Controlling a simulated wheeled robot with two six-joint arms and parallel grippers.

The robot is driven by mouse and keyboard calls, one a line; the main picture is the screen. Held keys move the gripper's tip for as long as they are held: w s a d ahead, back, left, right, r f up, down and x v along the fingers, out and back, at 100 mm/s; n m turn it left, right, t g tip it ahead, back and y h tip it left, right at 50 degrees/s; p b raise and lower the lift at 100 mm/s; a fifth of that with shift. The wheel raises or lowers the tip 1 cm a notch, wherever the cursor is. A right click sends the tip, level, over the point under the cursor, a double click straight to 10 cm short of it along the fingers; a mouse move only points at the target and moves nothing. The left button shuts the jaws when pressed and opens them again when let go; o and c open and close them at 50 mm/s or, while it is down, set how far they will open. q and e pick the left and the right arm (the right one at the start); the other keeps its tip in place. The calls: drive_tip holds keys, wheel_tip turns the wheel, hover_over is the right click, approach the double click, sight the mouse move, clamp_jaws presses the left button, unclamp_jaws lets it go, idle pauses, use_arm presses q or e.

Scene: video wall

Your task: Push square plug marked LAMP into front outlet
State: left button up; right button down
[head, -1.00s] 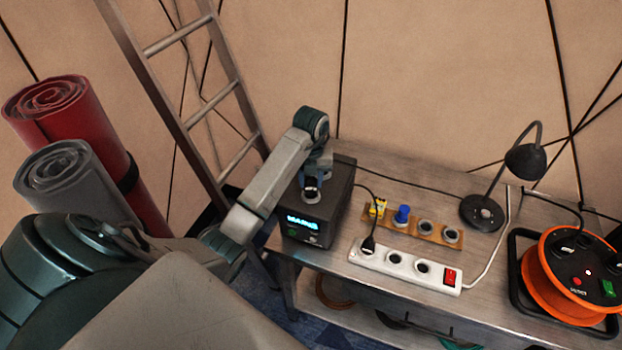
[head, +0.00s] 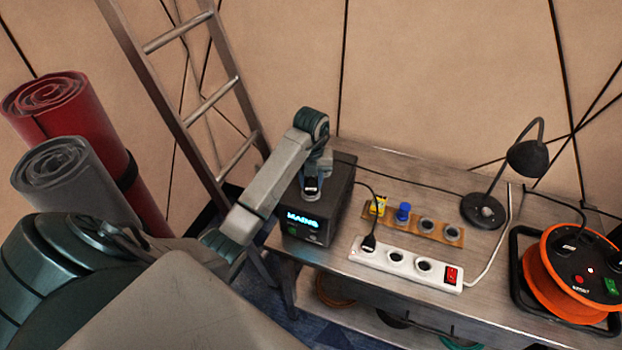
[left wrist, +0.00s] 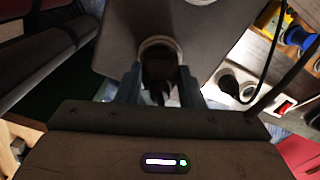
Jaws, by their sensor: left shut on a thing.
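My left gripper (head: 312,178) is over the top of the dark box (head: 340,205) with the lit MAINS display. It is shut on a black plug (left wrist: 158,72), whose mark I cannot read. In the left wrist view the plug sits between the two fingers (left wrist: 160,85), and its far end overlaps a ringed round outlet (left wrist: 157,42) on the box. Whether it is fully seated is hidden. A second outlet (left wrist: 198,1) shows at the top edge of that view. My right gripper is out of view.
A white power strip (head: 405,265) with one black plug (head: 369,243) lies right of the box. Behind it a wooden rack (head: 457,242) holds a yellow plug (head: 378,206) and a blue plug (head: 403,212). A black lamp (head: 484,210) and orange cable reel (head: 545,285) stand further right.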

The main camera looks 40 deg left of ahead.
use_arm(q)
drive_tip(key=shift+f, duration=0.3)
drive_tip(key=o, duration=1.6)
drive_tip(key=shift+c, duration=0.2)
drive_tip(key=shift+r, duration=0.15)
drive_tip(key=shift+r+p, duration=1.35)
drive_tip(key=shift+r, duration=0.55)
drive_tip(key=shift+r+p, duration=0.7)
drive_tip(key=shift+r, duration=0.35)
drive_tip(key=shift+f, duration=0.1)
